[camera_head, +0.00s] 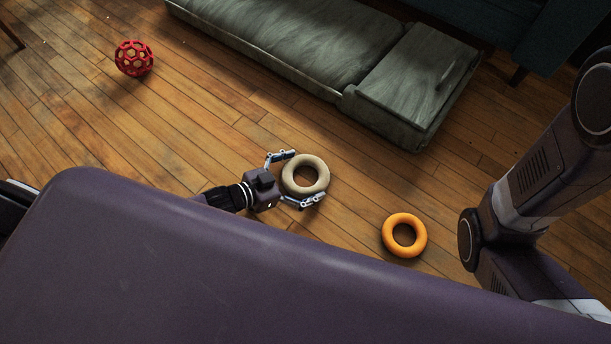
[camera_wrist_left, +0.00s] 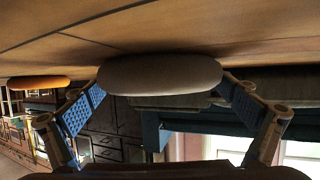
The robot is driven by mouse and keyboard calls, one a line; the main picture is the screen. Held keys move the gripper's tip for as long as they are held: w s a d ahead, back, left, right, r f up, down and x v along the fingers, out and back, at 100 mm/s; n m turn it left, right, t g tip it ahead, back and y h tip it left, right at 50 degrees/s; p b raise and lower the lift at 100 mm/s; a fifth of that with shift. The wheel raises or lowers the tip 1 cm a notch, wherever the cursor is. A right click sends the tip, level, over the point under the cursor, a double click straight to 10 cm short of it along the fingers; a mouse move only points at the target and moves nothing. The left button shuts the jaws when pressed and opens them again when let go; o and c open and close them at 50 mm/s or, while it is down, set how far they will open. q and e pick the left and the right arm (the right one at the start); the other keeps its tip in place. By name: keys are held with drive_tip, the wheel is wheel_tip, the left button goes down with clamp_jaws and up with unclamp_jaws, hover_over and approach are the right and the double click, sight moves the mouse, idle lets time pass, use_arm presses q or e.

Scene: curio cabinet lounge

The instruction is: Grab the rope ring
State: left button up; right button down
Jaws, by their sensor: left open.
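The rope ring (camera_head: 318,162) is a beige ring lying flat on the wooden floor, near the middle of the head view. My left gripper (camera_head: 297,178) is open, with one finger on the far side of the ring and one on the near side. The ring sits between the fingertips. In the left wrist view the ring (camera_wrist_left: 160,74) shows edge-on between the two spread fingers of the left gripper (camera_wrist_left: 165,95); I cannot tell whether they touch it. The right gripper is not in view.
An orange ring (camera_head: 404,235) lies on the floor to the right; it also shows in the left wrist view (camera_wrist_left: 38,82). A red lattice ball (camera_head: 134,58) is at the upper left. A grey-green cushioned bed (camera_head: 290,45) lies behind. Bare floor surrounds the rings.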

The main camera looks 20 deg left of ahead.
use_arm(q)
drive_tip(key=c, duration=1)
drive_tip(key=shift+o, duration=0.2)
drive_tip(key=shift+r, duration=0.1)
